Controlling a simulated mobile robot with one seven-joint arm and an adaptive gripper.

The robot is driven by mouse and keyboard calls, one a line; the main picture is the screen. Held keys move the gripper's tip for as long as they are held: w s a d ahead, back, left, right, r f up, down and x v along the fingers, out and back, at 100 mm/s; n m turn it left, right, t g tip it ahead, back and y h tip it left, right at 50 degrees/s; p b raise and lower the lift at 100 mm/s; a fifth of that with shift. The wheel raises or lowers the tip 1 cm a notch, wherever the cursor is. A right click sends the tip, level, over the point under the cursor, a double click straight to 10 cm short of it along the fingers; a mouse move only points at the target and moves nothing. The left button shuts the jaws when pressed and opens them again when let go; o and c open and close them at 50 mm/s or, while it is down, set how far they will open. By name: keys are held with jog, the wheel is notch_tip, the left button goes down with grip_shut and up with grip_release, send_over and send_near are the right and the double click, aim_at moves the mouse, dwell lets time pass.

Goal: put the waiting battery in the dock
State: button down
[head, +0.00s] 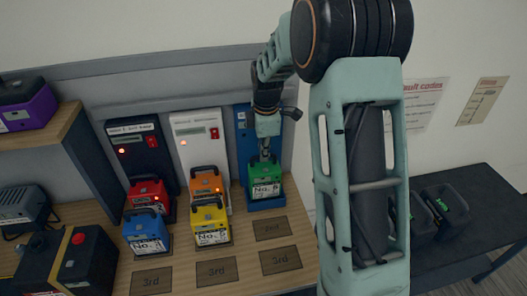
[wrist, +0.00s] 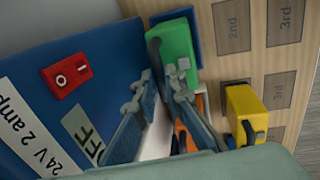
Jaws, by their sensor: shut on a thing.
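A green battery (head: 265,176) with a white label stands at the foot of the blue charger (head: 243,135), on or in its blue dock tray (head: 268,203). Whether it is fully seated cannot be told. My gripper (head: 264,157) is above it, shut on its handle. In the wrist view, the fingers (wrist: 164,78) reach to the green battery (wrist: 177,48), and a blue tray edge (wrist: 190,20) shows beside it. The blue charger has a red switch (wrist: 66,74) and a panel reading OFF (wrist: 83,134). The fingers partly hide the battery's handle.
Red (head: 148,192) and orange (head: 205,184) batteries stand at the black and white chargers. Blue (head: 146,232) and yellow (head: 211,222) batteries stand in front of them. The mat marked 2nd (head: 271,228) before the green battery is bare. A dark table (head: 470,240) stands at right.

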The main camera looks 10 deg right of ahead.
jog(key=shift+w+f+b, duration=0.1)
jog(key=shift+f+b, duration=0.35)
jog(key=shift+f, duration=0.1)
jog(key=c, duration=2)
grip_release()
jog(key=shift+o, duration=0.3)
jog(key=shift+s+f, duration=0.2)
jog(key=s+r+p, duration=0.3)
jog(key=r+p, duration=0.3)
jog(key=r, duration=1.5)
jog(key=shift+s+r, duration=0.15)
